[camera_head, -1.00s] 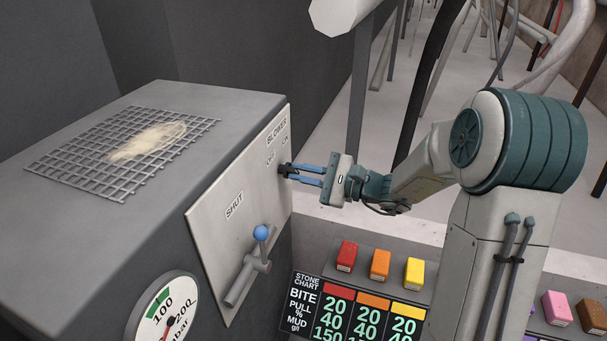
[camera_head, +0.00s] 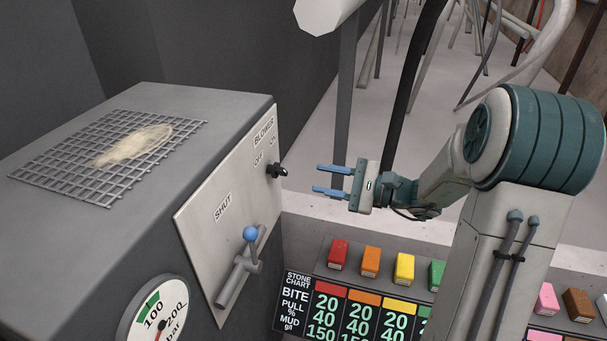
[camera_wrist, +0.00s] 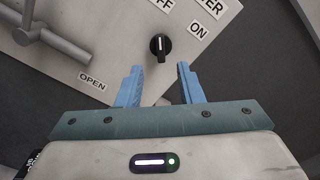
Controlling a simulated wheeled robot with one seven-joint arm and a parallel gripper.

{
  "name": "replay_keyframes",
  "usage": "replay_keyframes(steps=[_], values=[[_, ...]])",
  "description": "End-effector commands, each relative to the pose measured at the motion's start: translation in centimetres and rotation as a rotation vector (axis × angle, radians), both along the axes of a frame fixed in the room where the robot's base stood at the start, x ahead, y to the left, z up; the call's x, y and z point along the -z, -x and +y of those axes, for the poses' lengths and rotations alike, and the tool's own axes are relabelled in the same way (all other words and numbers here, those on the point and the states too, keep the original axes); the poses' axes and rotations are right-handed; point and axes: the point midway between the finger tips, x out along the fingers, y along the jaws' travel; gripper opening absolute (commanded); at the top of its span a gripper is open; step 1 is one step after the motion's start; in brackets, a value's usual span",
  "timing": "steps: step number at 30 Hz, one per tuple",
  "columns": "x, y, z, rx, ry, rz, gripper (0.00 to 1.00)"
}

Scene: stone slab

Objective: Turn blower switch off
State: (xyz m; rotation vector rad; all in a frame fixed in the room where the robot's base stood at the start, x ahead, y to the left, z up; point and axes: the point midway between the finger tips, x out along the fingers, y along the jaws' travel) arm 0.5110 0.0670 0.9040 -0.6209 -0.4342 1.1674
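The blower switch is a black knob (camera_head: 276,170) on the pale panel (camera_head: 215,190) of the grey box, below the OFF and ON labels. In the wrist view the knob (camera_wrist: 160,46) shows a white mark pointing straight up, toward the partly cropped OFF label (camera_wrist: 160,4); the ON label (camera_wrist: 199,29) is to its upper right. My gripper (camera_head: 316,179) is open and empty, to the right of the knob and apart from it. In the wrist view its blue fingers (camera_wrist: 159,66) are spread, with the knob beyond the gap between their tips.
A lever with a blue ball (camera_head: 250,233) sits lower on the panel, below a SHUT label (camera_head: 223,207). A pressure gauge (camera_head: 158,312) is at the lower left. A grate (camera_head: 75,155) with pale powder tops the box. Coloured blocks (camera_head: 371,261) stand behind a stone chart (camera_head: 297,300).

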Motion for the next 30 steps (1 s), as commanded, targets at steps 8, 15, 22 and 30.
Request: replay_keyframes(steps=[8, 15, 22, 30], values=[[0.0, 1.5, -4.3, 0.001, 0.001, 0.000, 0.34], [0.0, 1.9, -5.1, -0.001, 0.001, 0.000, 0.34], [0.0, 1.9, -5.1, -0.002, 0.001, 0.000, 0.34], [-1.1, 3.5, -3.3, -0.070, 0.084, 0.006, 0.34]])
